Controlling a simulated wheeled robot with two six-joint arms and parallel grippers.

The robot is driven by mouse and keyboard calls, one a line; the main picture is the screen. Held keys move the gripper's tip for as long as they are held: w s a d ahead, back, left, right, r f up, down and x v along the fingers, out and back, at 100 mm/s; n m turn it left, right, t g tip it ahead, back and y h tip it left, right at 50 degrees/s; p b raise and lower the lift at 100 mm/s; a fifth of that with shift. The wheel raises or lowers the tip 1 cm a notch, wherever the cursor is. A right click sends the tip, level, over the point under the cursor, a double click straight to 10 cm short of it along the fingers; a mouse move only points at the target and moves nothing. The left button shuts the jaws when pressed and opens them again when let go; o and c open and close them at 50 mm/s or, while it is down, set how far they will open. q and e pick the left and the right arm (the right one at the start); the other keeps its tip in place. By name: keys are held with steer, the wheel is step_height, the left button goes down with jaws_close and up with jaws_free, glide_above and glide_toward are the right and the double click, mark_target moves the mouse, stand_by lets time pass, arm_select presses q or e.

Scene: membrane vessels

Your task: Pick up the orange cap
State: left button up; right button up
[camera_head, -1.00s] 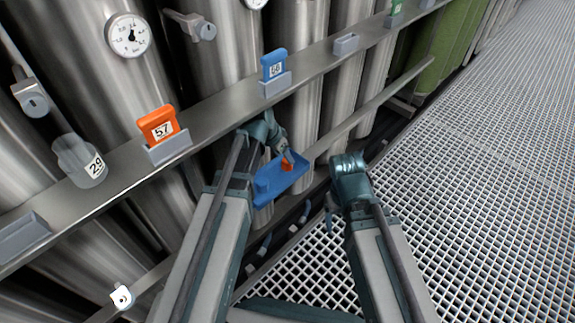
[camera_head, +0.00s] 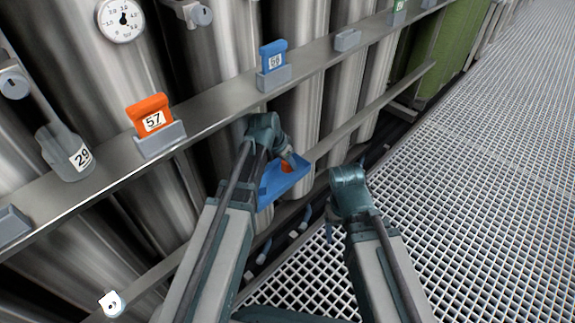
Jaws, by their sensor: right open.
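An orange cap-like block (camera_head: 152,115) marked 57 stands upright in a grey holder (camera_head: 160,139) on the metal shelf, left of my arms. A small orange piece (camera_head: 287,167) shows at a blue tray (camera_head: 284,186) below the shelf; which of the two is the orange cap I cannot tell. My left gripper (camera_head: 291,159) is at the tray's upper edge, by the small orange piece. Its fingers are too small and covered to show whether they grip. My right gripper (camera_head: 333,216) is open, to the right of the tray and apart from it, its fingers mostly hidden behind its wrist.
The metal shelf (camera_head: 215,105) runs diagonally in front of tall steel vessels. A lower rail (camera_head: 370,116) runs below. Grating floor (camera_head: 480,190) is open at right.

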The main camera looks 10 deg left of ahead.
arm_select(q)
jaws_close()
steer(key=shift+r, duration=0.1)
